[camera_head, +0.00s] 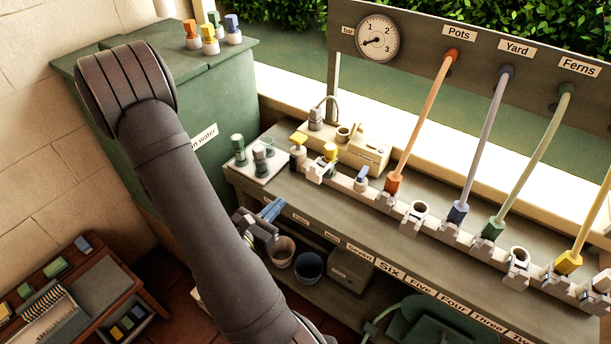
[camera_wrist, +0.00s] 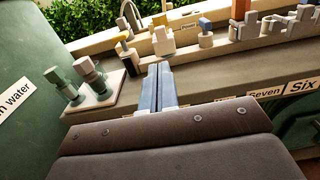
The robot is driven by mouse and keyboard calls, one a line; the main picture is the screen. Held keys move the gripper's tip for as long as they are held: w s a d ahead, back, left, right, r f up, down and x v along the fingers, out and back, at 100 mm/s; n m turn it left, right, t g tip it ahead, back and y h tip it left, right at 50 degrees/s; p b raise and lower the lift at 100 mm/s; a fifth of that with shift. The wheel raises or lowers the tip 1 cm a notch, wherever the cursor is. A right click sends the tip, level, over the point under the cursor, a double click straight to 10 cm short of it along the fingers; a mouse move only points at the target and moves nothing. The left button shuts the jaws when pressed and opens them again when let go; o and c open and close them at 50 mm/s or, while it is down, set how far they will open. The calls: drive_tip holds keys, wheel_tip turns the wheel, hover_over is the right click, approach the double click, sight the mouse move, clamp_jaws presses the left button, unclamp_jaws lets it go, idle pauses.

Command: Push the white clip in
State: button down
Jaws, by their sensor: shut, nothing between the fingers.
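Several white clips sit along the pale manifold on the bench, including one by the yellow-topped fitting (camera_head: 318,170), one below an open port (camera_head: 412,220) and one further right (camera_head: 516,274). I cannot tell which clip the task means. My gripper (camera_head: 274,207) is shut and empty, its blue fingers side by side, in front of the bench's front edge near its left end, apart from the clips. In the wrist view the fingers (camera_wrist: 157,88) point towards the bench, with pale fittings (camera_wrist: 160,40) beyond them.
Orange, lilac, green and yellow hoses rise from the manifold to a panel with a gauge (camera_head: 378,40). Buckets (camera_head: 308,266) stand below the bench.

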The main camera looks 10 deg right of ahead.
sight(312, 169)
drive_tip(key=x, duration=1.3)
drive_tip(key=shift+x, duration=2)
drive_tip(key=v, duration=1.4)
drive_tip(key=shift+x, duration=5.2)
drive_tip(key=shift+s, duration=0.1)
